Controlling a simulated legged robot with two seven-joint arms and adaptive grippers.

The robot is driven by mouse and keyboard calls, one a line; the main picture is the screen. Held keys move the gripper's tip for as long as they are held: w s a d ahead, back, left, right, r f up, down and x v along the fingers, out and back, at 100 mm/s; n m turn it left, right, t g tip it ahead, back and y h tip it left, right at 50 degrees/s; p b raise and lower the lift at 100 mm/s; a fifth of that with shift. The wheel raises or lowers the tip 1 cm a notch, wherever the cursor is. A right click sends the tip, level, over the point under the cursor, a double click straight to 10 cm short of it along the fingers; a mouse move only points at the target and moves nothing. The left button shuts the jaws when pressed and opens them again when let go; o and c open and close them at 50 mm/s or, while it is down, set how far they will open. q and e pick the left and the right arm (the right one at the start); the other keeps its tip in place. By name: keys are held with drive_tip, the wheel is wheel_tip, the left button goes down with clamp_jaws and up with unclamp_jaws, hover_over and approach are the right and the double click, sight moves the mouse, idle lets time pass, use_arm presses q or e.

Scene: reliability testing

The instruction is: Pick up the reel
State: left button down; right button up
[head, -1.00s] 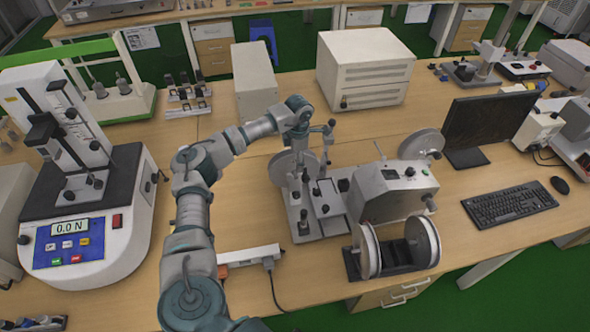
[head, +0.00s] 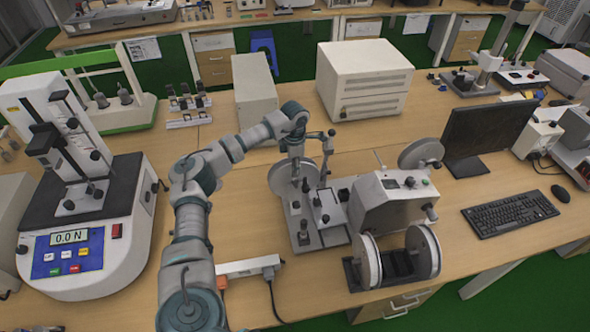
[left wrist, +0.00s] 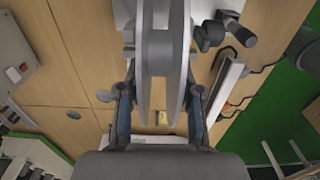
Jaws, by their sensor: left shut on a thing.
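A grey reel (head: 279,180) with round flanges stands at the left end of the winding machine (head: 394,200) on the bench. My left gripper (head: 296,184) points down at this reel from above, its fingers partly hidden in the head view. In the left wrist view, the reel (left wrist: 147,65) shows edge-on as parallel flanges between the two fingers of my left gripper (left wrist: 160,112). The gripper is shut on it. I cannot tell whether the reel is clear of its mount. My right gripper is not in view.
Two white discs on a black stand (head: 405,264) sit at the bench's front edge. A force tester (head: 90,215) is at the left, a power strip (head: 247,267) below my arm. A monitor (head: 486,130) and keyboard (head: 509,211) are at the right; white cabinets (head: 365,80) stand behind.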

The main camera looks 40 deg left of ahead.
use_arm(q)
drive_tip(key=r, duration=0.7)
drive_tip(key=a+r, duration=0.1)
drive_tip(key=r, duration=0.3)
drive_tip(key=shift+w+r, duration=0.1)
drive_tip(key=shift+w, duration=0.05)
drive_tip(key=shift+r, duration=2.7)
drive_tip(key=shift+f+b, duration=0.75)
drive_tip(key=shift+f, duration=2.4)
drive_tip(key=shift+d+f+b, duration=0.25)
drive_tip(key=shift+f+b, duration=0.2)
drive_tip(key=shift+f, duration=0.8)
drive_tip(key=shift+f+b, duration=0.7)
drive_tip(key=shift+f, duration=1.55)
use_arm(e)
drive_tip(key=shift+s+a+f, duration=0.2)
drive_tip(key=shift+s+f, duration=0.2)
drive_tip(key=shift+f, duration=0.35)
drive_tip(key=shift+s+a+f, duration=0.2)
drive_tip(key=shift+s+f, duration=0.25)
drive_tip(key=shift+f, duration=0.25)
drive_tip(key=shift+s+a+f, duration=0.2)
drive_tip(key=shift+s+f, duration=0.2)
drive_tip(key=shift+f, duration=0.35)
use_arm(q)
drive_tip(key=shift+r, duration=0.1)
